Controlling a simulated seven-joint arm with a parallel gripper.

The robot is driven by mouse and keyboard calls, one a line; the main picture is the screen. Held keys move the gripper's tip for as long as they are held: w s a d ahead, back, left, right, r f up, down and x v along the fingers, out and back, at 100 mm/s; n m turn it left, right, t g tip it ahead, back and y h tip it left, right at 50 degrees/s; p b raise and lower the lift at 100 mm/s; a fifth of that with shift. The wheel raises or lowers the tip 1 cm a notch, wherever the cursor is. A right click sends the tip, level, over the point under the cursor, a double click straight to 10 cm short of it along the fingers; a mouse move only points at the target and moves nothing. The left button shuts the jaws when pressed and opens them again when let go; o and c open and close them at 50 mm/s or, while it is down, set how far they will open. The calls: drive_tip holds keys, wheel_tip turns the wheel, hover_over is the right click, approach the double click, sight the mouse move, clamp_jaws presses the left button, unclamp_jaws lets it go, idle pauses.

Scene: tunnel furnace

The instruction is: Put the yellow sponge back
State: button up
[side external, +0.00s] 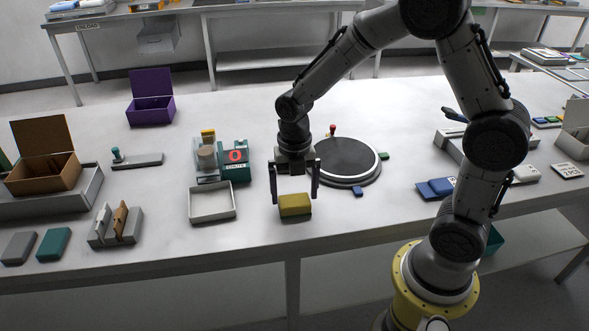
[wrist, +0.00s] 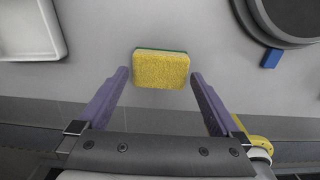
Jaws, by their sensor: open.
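The yellow sponge (side external: 295,205), with a thin green layer along one edge, lies on the table near its front edge. In the wrist view the sponge (wrist: 161,70) sits just ahead of and between the fingertips. My gripper (side external: 295,197) is open above it, pointing down, with one finger on each side and a gap to the sponge. The gripper (wrist: 158,76) also shows in the wrist view, its fingers wide apart and empty. A white open tray (side external: 212,203) stands to the left of the sponge and is empty; its corner (wrist: 62,40) shows in the wrist view.
A round dark turntable (side external: 347,160) stands right of and behind the gripper, with a blue tab (side external: 358,191). A grey holder (side external: 115,228) is further left. Table in front of the sponge is clear.

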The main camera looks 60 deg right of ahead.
sight(294, 200)
wheel_tip(294, 200, up, 9)
drive_tip(key=s+r+m+t, duration=0.2)
drive_tip(key=s+r+m, duration=0.2)
drive_tip(key=s+m, duration=0.5)
drive_tip(key=s+r+m+t, duration=0.3)
drive_tip(key=s+m, duration=0.5)
drive_tip(key=m, duration=1)
drive_tip(key=shift+s+r+t, duration=0.3)
drive_tip(key=shift+s+r, duration=0.05)
drive_tip(key=shift+r, duration=0.05)
